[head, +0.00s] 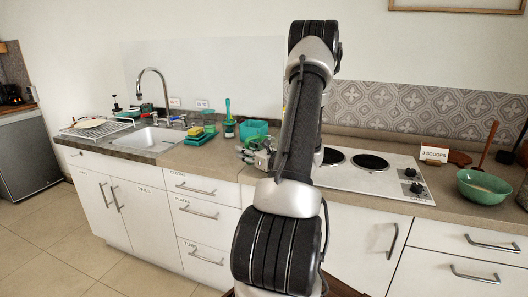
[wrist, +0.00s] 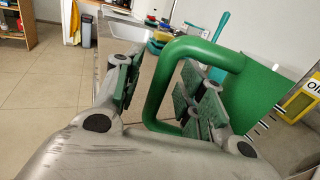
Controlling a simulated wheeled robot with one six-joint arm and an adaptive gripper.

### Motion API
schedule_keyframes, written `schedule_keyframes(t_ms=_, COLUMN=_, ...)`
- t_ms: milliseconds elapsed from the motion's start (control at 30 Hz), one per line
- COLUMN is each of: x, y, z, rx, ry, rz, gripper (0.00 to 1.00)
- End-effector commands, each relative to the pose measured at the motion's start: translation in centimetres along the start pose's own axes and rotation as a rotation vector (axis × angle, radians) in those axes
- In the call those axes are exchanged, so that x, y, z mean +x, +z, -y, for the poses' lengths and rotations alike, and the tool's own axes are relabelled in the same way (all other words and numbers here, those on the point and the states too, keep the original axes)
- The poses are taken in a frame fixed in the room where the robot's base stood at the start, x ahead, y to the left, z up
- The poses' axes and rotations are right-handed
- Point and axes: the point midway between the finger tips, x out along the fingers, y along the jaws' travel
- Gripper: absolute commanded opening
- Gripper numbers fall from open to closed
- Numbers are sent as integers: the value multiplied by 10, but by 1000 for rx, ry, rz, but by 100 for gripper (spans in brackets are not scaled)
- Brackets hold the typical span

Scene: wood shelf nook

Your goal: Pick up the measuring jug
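The measuring jug (wrist: 247,96) is green, with scale marks low on its side, at the right of the wrist view. Its thick handle (wrist: 156,92) loops toward the left. My gripper (wrist: 160,88) is open, with the handle's outer bar between its two fingers. One finger lies left of the bar and the other shows inside the loop; I see a gap at the left. In the head view my gripper (head: 260,155) is low over the counter, partly hidden by my arm. A teal vessel (head: 251,130) stands just behind it; I cannot tell for sure that it is the jug.
A brush in a pot (head: 229,127) and sponges (head: 201,135) stand left of my gripper, beside the sink (head: 153,138). A hob (head: 370,172) lies to the right, with a green bowl (head: 484,187) beyond. A yellow-edged label (wrist: 301,99) is behind the jug.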

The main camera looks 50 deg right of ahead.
Motion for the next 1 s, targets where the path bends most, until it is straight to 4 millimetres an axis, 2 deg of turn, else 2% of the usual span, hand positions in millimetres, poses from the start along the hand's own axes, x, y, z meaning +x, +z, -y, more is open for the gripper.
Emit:
schedule_keyframes(t_ms=133, x=0, y=0, z=0, rx=0, ry=0, rz=0, gripper=40)
schedule_keyframes(t_ms=167, x=0, y=0, z=0, rx=0, ry=0, rz=0, gripper=36)
schedule_keyframes(t_ms=367, x=0, y=0, z=0, rx=-1, ry=0, rz=0, gripper=0)
schedule_keyframes(t_ms=800, x=-1, y=2, z=0, rx=-2, ry=0, rz=1, gripper=0)
schedule_keyframes(t_ms=1000, x=0, y=10, z=0, rx=-4, ry=1, rz=2, gripper=0)
